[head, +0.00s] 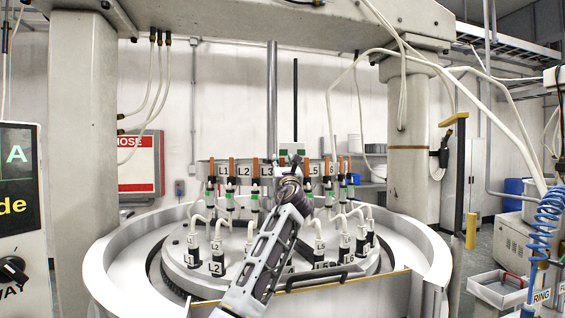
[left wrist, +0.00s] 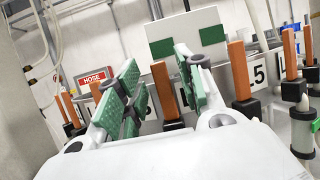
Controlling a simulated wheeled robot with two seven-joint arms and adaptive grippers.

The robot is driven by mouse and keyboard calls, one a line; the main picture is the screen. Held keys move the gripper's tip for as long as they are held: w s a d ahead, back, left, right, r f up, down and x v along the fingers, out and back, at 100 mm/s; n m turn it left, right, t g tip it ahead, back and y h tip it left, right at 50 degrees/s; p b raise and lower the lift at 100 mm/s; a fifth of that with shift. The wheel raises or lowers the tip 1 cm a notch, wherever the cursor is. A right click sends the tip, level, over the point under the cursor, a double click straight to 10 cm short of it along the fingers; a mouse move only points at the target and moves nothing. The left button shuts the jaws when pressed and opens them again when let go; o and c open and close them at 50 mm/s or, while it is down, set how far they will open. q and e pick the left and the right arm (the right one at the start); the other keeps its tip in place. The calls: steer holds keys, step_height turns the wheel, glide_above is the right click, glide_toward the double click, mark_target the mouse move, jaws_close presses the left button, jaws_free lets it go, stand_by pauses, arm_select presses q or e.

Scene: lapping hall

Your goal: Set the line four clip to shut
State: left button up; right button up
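A row of orange clip levers runs along the rail above the round machine. My left gripper (head: 293,168) reaches up to this rail and hides the line four label in the head view. In the left wrist view my left gripper (left wrist: 157,68) is open, its green-padded fingers apart. An upright orange lever (left wrist: 162,92) on a black base shows between them, apparently the line four clip. Just right of it is a label with an "L", its number hidden behind the right finger. Whether the pads touch the lever cannot be told. My right gripper is out of view.
The neighbouring lever (left wrist: 238,70) stands close to the right finger, beside the "5" label (left wrist: 259,73). More levers (left wrist: 69,108) stand to the left. Below the rail are white hoses and the labelled fittings (head: 217,265) on the round plate. Grey posts (head: 83,140) flank the machine.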

arm_select(q)
steer(key=shift+w+a+r, duration=0.1)
steer(key=shift+w+r, duration=0.15)
steer(key=shift+w, duration=0.25)
steer(key=shift+c, duration=0.2)
jaws_close()
